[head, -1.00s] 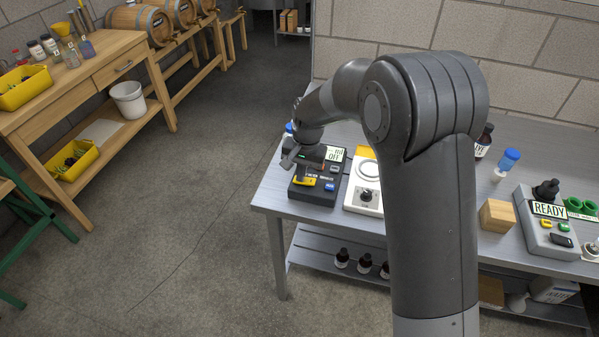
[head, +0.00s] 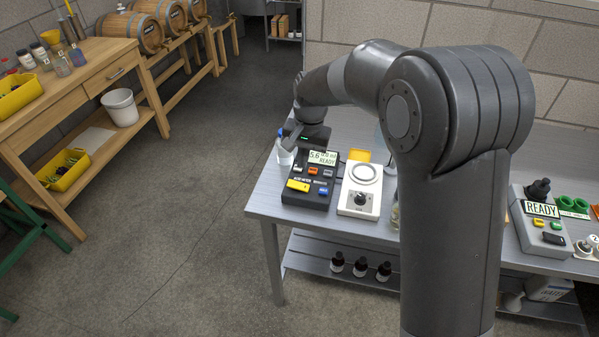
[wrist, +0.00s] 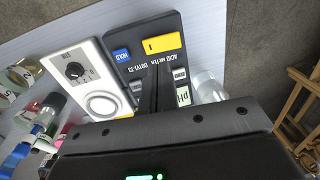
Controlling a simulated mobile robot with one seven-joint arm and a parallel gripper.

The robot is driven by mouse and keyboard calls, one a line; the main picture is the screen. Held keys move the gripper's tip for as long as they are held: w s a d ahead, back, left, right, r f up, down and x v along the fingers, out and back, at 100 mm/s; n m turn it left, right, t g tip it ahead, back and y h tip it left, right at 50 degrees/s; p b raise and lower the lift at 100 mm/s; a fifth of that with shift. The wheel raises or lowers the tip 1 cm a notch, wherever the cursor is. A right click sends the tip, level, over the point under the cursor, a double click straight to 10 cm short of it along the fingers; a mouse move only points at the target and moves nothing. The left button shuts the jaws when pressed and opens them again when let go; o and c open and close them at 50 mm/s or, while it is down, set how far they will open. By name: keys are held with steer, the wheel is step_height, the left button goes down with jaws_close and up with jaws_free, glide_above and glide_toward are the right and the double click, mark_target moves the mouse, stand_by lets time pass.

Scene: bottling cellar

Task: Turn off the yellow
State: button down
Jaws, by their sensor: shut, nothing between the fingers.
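In the wrist view the yellow button (wrist: 163,44) lies just beyond the fingertips. My gripper (wrist: 158,78) is shut and empty, over the meter's face; contact cannot be told. In the head view my gripper (head: 293,135) is at the meter's back left, partly hidden by my wrist.
A white stirrer (head: 360,200) with a dark knob stands right of the meter; a yellow item (head: 359,155) is behind it. A clear vessel (head: 285,151) stands by the meter's back left. A grey device (head: 541,225) reading "READY" has another yellow button (head: 538,223).

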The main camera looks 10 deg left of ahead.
mark_target(292, 183)
step_height(292, 183, up, 6)
steer(key=d, duration=0.1)
steer(key=shift+r, duration=0.1)
stand_by(0.3)
steer(key=shift+w+a+y, duration=0.1)
steer(key=shift+a+y, duration=0.2)
steer(key=shift+a, duration=0.4)
steer(key=f, duration=0.4)
steer(key=a+f, duration=0.1)
steer(key=f, duration=0.4)
steer(key=a+f, duration=0.1)
steer(key=f, duration=0.3)
steer(key=shift+a+f, duration=0.1)
steer(key=shift+f, duration=0.3)
